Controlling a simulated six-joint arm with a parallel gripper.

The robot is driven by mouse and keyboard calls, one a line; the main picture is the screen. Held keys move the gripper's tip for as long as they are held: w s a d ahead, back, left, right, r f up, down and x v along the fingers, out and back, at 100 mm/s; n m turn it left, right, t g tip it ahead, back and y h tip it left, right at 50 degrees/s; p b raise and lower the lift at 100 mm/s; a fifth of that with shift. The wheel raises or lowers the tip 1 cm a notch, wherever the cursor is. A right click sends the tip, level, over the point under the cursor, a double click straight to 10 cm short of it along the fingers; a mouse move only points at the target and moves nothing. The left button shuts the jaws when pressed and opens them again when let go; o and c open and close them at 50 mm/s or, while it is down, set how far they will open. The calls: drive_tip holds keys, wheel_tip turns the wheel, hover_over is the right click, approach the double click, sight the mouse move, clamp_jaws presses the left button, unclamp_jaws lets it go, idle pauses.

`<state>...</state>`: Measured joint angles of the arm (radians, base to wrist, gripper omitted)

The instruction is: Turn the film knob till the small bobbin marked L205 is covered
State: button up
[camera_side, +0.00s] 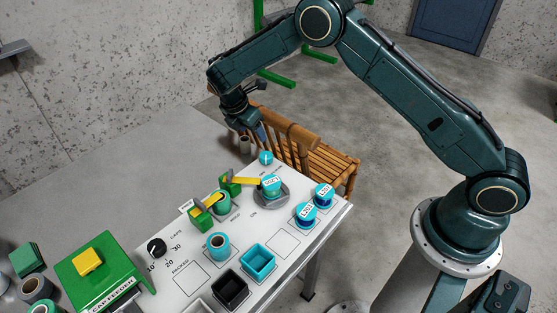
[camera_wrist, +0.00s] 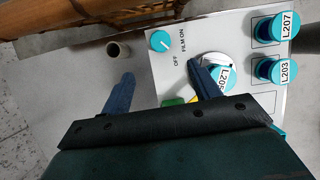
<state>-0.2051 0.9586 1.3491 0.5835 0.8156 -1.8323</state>
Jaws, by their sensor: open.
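The film knob (camera_wrist: 160,41) is a small cyan dial with a white mark, beside the printed words OFF and FILM ON. It also shows at the far edge of the white panel in the side view (camera_side: 265,158). The bobbin marked L205 (camera_side: 271,186) is cyan and stands on a round grey plate; its label is bare in the side view. In the wrist view it (camera_wrist: 222,80) is partly hidden by my right finger. My gripper (camera_wrist: 160,70) is open and empty, its blue fingers apart, above and short of the knob. In the side view my gripper (camera_side: 257,132) hangs beyond the panel's far edge.
Bobbins L203 (camera_side: 306,213) and L207 (camera_side: 323,196) stand right of the plate. A green block with a yellow arm (camera_side: 231,183) sits close to the knob. A wooden bench (camera_side: 315,165) stands behind the table. A cyan bin (camera_side: 258,262) and black bin (camera_side: 230,290) are nearer.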

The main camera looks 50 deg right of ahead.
sight(266, 155)
drive_tip(key=x, duration=1.4)
drive_tip(key=shift+a, duration=0.1)
drive_tip(key=shift+r, duration=0.1)
drive_tip(key=c, duration=1)
